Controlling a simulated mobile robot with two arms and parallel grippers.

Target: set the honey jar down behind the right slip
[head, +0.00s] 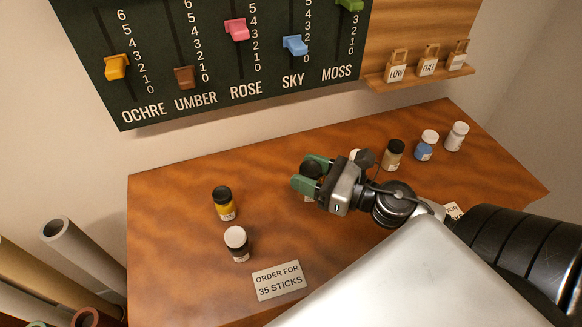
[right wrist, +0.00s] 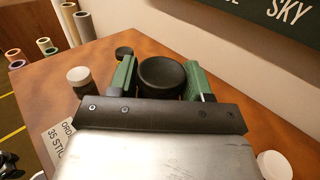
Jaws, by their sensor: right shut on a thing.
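My right gripper (head: 308,176) has green fingers and is shut on a black-lidded jar (head: 311,169) over the middle of the table. In the right wrist view the black lid (right wrist: 162,76) sits between the fingers. The jar's body is mostly hidden, so I cannot read its colour or label; it appears to be the honey jar. The right slip (head: 452,210) shows only a corner with "FOR" beyond my right arm; the rest is hidden.
The left slip (head: 279,281) reads "ORDER FOR 35 STICKS". Behind it stand a white-lidded dark jar (head: 238,248) and a black-lidded yellow jar (head: 225,208). At the back right stand a tan jar (head: 393,158), a blue jar (head: 424,151) and a white jar (head: 456,138).

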